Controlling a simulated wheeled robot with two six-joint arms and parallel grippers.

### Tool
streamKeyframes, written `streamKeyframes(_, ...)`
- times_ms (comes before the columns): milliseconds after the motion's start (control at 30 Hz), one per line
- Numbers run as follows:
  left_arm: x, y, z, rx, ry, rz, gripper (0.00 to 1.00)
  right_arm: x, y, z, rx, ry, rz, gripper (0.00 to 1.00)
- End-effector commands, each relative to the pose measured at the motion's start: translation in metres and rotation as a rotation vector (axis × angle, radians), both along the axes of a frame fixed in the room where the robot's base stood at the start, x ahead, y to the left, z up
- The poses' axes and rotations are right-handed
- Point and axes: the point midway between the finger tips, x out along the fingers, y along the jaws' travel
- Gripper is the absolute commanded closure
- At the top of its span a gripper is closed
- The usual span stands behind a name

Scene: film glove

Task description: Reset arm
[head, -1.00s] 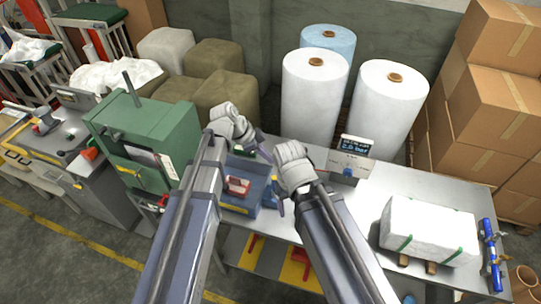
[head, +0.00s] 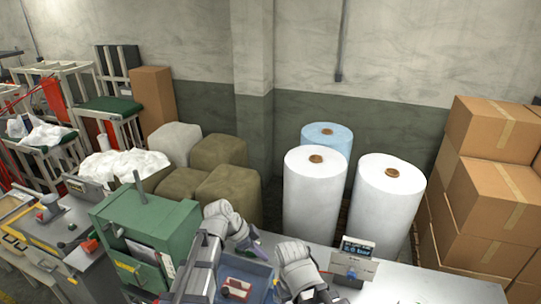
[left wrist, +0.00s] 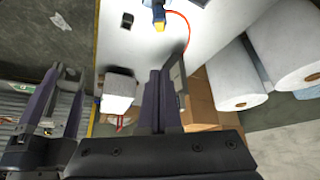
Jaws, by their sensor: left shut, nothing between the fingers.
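My left gripper (head: 250,244) is in the lower middle of the head view, beside the green machine and above the blue bin. Its dark fingers are together and empty; they also show closed in the left wrist view (left wrist: 165,98). My right gripper is just to the right in the head view, at the bottom edge, with its fingers largely hidden. In the left wrist view the right gripper (left wrist: 58,100) shows at the left, its two dark fingers apart with nothing visible between them.
A green machine (head: 150,235) stands close left of my left gripper. A blue bin (head: 261,272) holding a red item (head: 236,288) lies below. A small display unit (head: 353,266) stands on the bench (head: 420,282) at right. White rolls (head: 314,195) and cardboard boxes (head: 490,190) stand behind.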

Motion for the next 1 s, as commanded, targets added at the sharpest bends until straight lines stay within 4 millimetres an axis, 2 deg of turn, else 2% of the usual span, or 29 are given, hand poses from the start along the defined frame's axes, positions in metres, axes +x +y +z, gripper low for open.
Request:
streamKeyframes(167, -0.033, -0.006, -0.058, 0.079, 0.111, 0.117, 1.00, 0.000, 0.000, -0.048, -0.001, -0.001, 0.003, 0.26)
streamKeyframes(300, -0.073, -0.007, -0.118, 0.205, 0.238, 0.314, 1.00, 0.000, 0.000, -0.097, -0.001, -0.002, 0.008, 0.26)
streamKeyframes(500, -0.121, 0.003, -0.186, 0.382, 0.333, 0.636, 1.00, 0.001, 0.000, -0.157, -0.001, -0.002, 0.015, 0.26)
streamKeyframes(600, -0.138, 0.009, -0.208, 0.448, 0.343, 0.779, 1.00, 0.001, 0.000, -0.178, -0.002, -0.002, 0.017, 0.26)
streamKeyframes(700, -0.149, 0.015, -0.222, 0.491, 0.341, 0.889, 1.00, 0.001, 0.000, -0.193, -0.002, -0.003, 0.020, 0.26)
streamKeyframes(833, -0.157, 0.019, -0.230, 0.520, 0.335, 0.976, 1.00, 0.001, 0.000, -0.201, -0.002, -0.003, 0.021, 0.26)
streamKeyframes(1000, -0.159, 0.021, -0.230, 0.530, 0.332, 1.011, 1.00, 0.001, 0.000, -0.201, -0.002, -0.003, 0.022, 0.26)
